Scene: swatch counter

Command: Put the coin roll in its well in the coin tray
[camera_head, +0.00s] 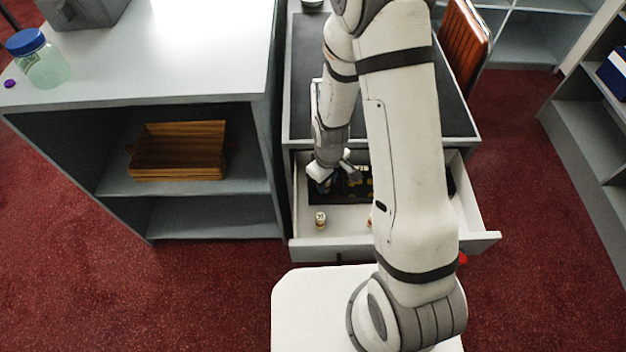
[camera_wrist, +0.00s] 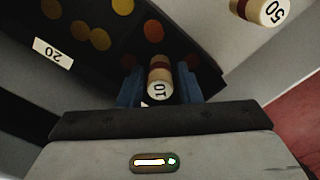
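A cream coin roll with a dark red band, marked 10 (camera_wrist: 159,80), is between the two blue fingers of my gripper (camera_wrist: 160,88) in the wrist view. Narrow dark strips lie beside it, so whether the fingers touch it is unclear. The black coin tray (camera_wrist: 100,65) is around and beyond it, with gold and copper coins and a white label marked 20. In the head view my gripper (camera_head: 334,174) is low over the left part of the tray (camera_head: 322,198) inside the open drawer. Where the roll's far end rests is hidden.
Another roll, marked 50 (camera_wrist: 262,10), stands on the drawer floor in front of the tray; it shows in the head view (camera_head: 320,219). The white drawer (camera_head: 310,245) has raised walls around. My arm hides its middle. A shelf unit with a wooden box (camera_head: 180,150) stands left.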

